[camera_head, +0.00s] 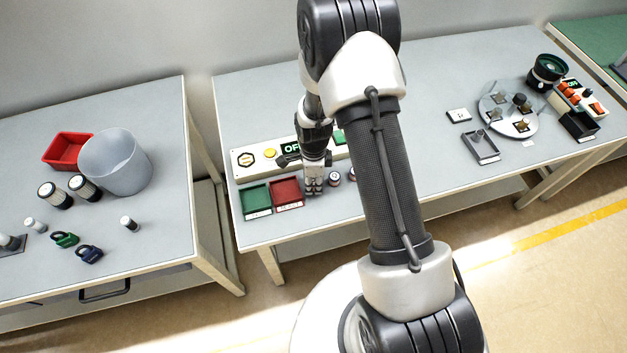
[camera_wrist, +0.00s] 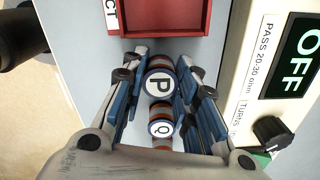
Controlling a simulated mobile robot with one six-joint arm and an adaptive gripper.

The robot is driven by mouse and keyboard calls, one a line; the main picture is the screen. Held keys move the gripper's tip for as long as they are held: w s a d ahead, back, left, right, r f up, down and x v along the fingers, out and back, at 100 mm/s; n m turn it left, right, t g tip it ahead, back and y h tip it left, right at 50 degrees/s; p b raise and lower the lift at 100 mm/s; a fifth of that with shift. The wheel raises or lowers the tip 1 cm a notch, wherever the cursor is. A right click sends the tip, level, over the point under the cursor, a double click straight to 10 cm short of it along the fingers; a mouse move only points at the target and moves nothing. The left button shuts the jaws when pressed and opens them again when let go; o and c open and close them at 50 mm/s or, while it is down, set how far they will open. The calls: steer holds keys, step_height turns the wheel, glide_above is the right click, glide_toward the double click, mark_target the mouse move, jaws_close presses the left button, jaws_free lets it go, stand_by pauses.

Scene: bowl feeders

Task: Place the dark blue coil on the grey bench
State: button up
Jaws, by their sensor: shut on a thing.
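My gripper (camera_wrist: 164,80) is shut on a coil marked P (camera_wrist: 158,86), whose end has a dark blue rim, with orange-brown bands along its side. A second coil marked Q (camera_wrist: 161,129) stands behind it in the wrist view, and part of a third (camera_wrist: 162,143) shows beyond. In the head view my gripper (camera_head: 313,188) is low over the front of the middle grey bench (camera_head: 420,190), right of the red tray, and hides the held coil. Two small coils, one here (camera_head: 334,179), stand right of it. I cannot tell whether the held coil touches the bench.
A red tray (camera_head: 287,191) and a green tray (camera_head: 256,201) lie left of my gripper. A control panel (camera_head: 262,154) with an OFF display stands behind. The left bench (camera_head: 150,225) holds a grey bin (camera_head: 115,162), cylinders and padlocks. A round plate (camera_head: 507,112) sits far right.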

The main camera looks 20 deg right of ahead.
steer(key=o, duration=1)
steer(key=shift+f, duration=0.1)
steer(key=s+r+n+t+p, duration=0.1)
steer(key=s+r+n+p, duration=0.2)
steer(key=r, duration=1.2)
steer(key=s+r+n+t, duration=0.1)
steer(key=s+r+n, duration=0.3)
steer(key=r, duration=1.2)
steer(key=s+r+n+t, duration=0.1)
steer(key=s+r+n, duration=0.2)
steer(key=s+n, duration=0.1)
steer(key=s+r+n, duration=0.4)
steer(key=s+n, duration=0.1)
steer(key=s, duration=0.1)
steer(key=s+r+n+t, duration=0.1)
steer(key=s+r+n, duration=0.2)
steer(key=s+n, duration=0.2)
steer(key=shift+s+r+t, duration=0.15)
steer(key=shift+t, duration=0.15)
